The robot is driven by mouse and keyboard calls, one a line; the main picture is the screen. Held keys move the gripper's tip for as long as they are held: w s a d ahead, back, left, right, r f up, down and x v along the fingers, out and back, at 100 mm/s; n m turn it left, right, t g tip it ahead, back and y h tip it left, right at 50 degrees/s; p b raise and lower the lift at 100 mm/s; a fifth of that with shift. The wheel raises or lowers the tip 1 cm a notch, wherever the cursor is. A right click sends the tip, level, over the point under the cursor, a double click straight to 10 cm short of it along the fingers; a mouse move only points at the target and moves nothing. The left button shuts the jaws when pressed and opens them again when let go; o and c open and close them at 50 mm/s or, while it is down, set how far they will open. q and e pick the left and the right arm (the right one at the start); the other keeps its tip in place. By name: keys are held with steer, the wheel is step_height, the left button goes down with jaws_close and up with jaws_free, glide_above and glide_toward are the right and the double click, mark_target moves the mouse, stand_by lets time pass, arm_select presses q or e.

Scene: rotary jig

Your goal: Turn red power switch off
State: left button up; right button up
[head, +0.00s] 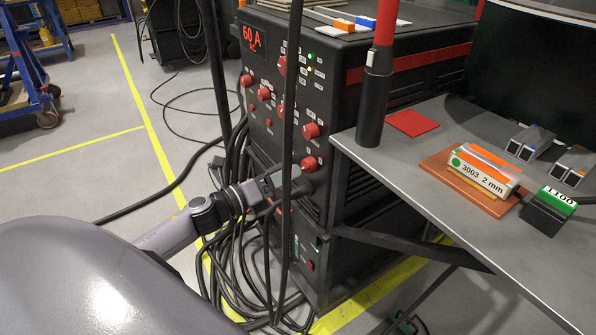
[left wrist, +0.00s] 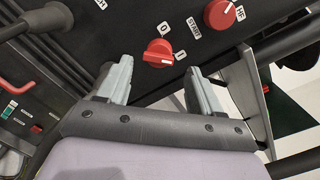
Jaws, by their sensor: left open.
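The red power switch (head: 309,163) is the lowest red knob on the front of the black power unit (head: 345,90). In the left wrist view the switch (left wrist: 158,52) is a red knob with labels 0 and 1 beside it, and its grip bar lies nearly sideways, slightly tilted. My left gripper (head: 288,184) is open in front of the panel at the switch. In the left wrist view its two grey fingers (left wrist: 158,74) stand on either side of the knob, with gaps between; contact is not visible. My right gripper is not in view.
Another red knob (left wrist: 220,14), labelled START and HF, sits close to the switch. A black cable (head: 290,110) hangs in front of the panel near my gripper. Coiled cables (head: 230,260) lie below. A grey table (head: 440,190) with metal pieces juts out at right.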

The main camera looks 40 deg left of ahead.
mark_target(307, 166)
arm_select(q)
steer(key=shift+x, duration=2.3)
steer(key=c, duration=0.9)
